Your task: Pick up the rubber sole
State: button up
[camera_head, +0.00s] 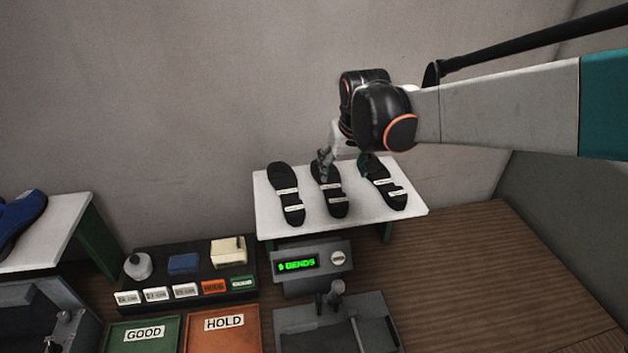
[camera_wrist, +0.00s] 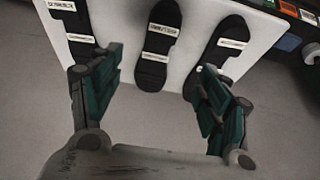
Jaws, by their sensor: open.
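Three black soles with white labels lie side by side on a white-topped stand (camera_head: 270,222): a left sole (camera_head: 286,195), a middle sole (camera_head: 330,203) and a right sole (camera_head: 391,197). The label text is too small to read surely. My gripper (camera_head: 325,165) is above the far end of the middle sole in the head view. In the wrist view my gripper (camera_wrist: 155,85) is open, its fingers spread wide with the middle sole (camera_wrist: 154,62) between them. Nothing is held. The arm hides part of the stand's far edge.
A display box (camera_head: 312,264) reading "BENDS" and a grey press-like fixture (camera_head: 335,320) stand in front of the stand. Green GOOD (camera_head: 145,345) and orange HOLD (camera_head: 222,340) trays lie front left. A blue shoe (camera_head: 20,218) is at far left. The wooden top at right is clear.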

send_over(336, 195)
jog(key=s, duration=0.3)
jog(key=f, duration=0.7)
jog(key=shift+w, duration=0.25)
jog(key=shift+d+p+x, duration=0.15)
jog(key=shift+p+x, duration=0.05)
jog(key=shift+x, duration=1.35)
jog(key=shift+d+p+x, duration=0.1)
jog(key=shift+p+x, duration=0.1)
jog(key=shift+x, duration=1.35)
jog(key=c, duration=1.2)
